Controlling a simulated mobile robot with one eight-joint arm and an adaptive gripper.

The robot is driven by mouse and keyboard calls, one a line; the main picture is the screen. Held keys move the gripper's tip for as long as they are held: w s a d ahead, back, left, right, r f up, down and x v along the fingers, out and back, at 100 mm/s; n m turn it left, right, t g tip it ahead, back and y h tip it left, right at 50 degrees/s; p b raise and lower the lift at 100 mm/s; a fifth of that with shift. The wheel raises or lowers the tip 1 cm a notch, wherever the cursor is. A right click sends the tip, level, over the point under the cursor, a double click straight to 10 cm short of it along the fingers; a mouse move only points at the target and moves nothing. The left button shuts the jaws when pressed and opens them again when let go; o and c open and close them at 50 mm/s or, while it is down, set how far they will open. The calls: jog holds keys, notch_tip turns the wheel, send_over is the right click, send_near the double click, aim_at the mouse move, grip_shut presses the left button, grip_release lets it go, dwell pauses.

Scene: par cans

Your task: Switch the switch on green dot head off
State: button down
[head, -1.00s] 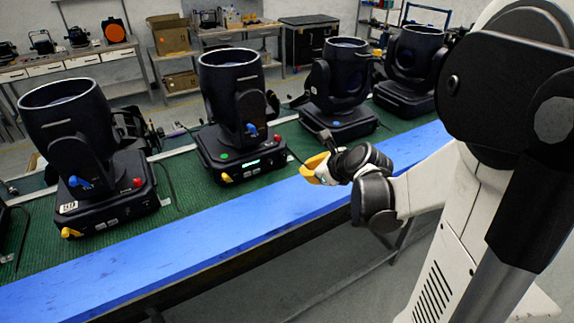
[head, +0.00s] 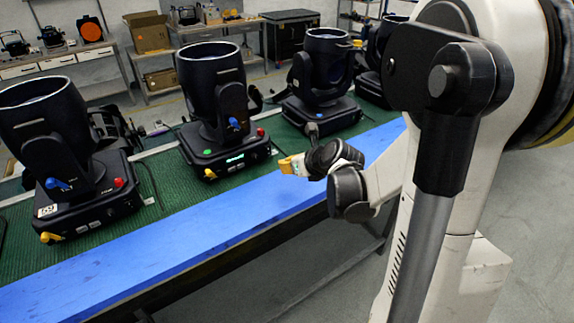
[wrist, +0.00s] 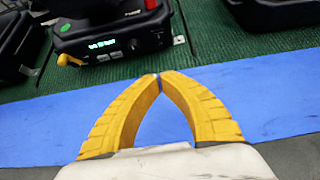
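The green dot head (head: 216,108) is a black moving-head lamp on the green mat, left of my gripper in the head view. Its base bears a green dot, a lit display, a yellow plug and a red part at the right side. In the wrist view its base (wrist: 112,30) is at the top, with the green dot (wrist: 65,27), lit display (wrist: 102,44) and yellow plug (wrist: 69,60). My gripper (head: 289,165) is above the blue strip, in front and to the right of that base. In the wrist view its yellow fingertips (wrist: 159,77) meet with nothing between them.
Another lamp (head: 70,150) stands to the left and another (head: 322,85) to the right. The blue strip (head: 180,235) along the table's front edge is clear. A cable (wrist: 190,25) lies on the mat beside the base.

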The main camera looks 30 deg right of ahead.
aim_at(267, 154)
jog(key=b+x, duration=0.1)
jog(key=x, duration=0.2)
jog(key=b+x, duration=0.1)
jog(key=x, duration=0.2)
jog(key=r+x, duration=0.1)
jog(key=x, duration=0.2)
jog(key=shift+w+f+b, duration=0.1)
jog(key=shift+w+b, duration=0.3)
jog(key=shift+w, duration=0.55)
jog(key=shift+w+f+t+b, duration=0.3)
jog(key=shift+f+t+b, duration=0.1)
jog(key=shift+b, duration=0.6)
jog(key=shift+w+b, duration=0.2)
jog(key=shift+b, duration=0.15)
jog(key=shift+r+p, duration=0.3)
jog(key=shift+r+p, duration=0.55)
jog(key=shift+r, duration=0.25)
